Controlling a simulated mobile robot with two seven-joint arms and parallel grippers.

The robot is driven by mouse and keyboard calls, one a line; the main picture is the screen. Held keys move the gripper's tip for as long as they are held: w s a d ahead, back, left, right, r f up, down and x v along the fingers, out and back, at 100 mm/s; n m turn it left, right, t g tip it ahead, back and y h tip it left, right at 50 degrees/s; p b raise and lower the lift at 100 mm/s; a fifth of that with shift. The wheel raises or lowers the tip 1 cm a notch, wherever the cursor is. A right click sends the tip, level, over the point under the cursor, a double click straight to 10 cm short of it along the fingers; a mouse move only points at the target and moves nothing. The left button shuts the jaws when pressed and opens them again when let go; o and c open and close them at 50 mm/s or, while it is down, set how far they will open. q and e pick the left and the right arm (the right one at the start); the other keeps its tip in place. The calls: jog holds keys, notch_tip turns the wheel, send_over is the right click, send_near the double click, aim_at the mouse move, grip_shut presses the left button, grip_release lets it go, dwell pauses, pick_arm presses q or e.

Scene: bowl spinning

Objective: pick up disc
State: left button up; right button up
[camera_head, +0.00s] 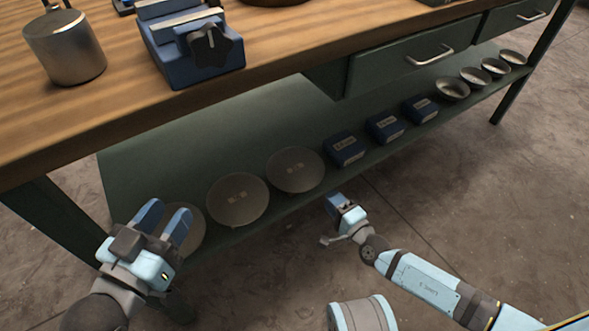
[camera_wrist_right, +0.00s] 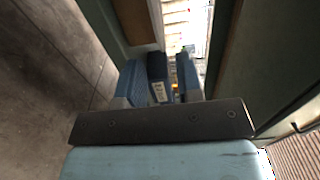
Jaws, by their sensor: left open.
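Several round grey-brown discs lie on the lower shelf in the head view: a right one (camera_head: 295,169), a middle one (camera_head: 238,200) and a left one (camera_head: 197,236), partly hidden by my left gripper. My left gripper (camera_head: 164,216) is open, with its blue fingers in front of the left disc. I cannot tell if it touches the disc. My right gripper (camera_head: 337,203) is in front of the shelf, below the nearest blue box. In the right wrist view, its fingers (camera_wrist_right: 159,82) stand apart with a dark blue labelled shape between them; I cannot tell whether they grip it.
The lower shelf (camera_head: 170,155) also holds blue boxes (camera_head: 384,128) and small metal bowls (camera_head: 452,89). The wooden tabletop (camera_head: 110,110) above carries a metal mug (camera_head: 64,46) and a blue vise (camera_head: 195,45). A drawer (camera_head: 415,58) hangs above the shelf.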

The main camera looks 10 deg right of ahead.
aim_at(317, 182)
jog(key=b+x, duration=0.1)
jog(key=x, duration=0.2)
jog(key=b+x, duration=0.1)
jog(key=x, duration=0.3)
jog(key=shift+w+f+b, duration=0.1)
jog(key=shift+f+b, duration=0.15)
jog(key=shift+b, duration=0.15)
jog(key=shift+w, duration=0.25)
jog(key=shift+w+a, duration=0.1)
pick_arm(q)
jog(key=shift+w+a+r+m+t+h, duration=0.15)
jog(key=shift+w+a+m+t, duration=0.15)
jog(key=shift+m, duration=0.25)
jog(key=shift+w+a+r+m+t+h, duration=0.2)
jog(key=shift+w+m+t, duration=0.15)
jog(key=shift+m, duration=0.2)
pick_arm(e)
jog(key=shift+r, duration=0.1)
grip_shut()
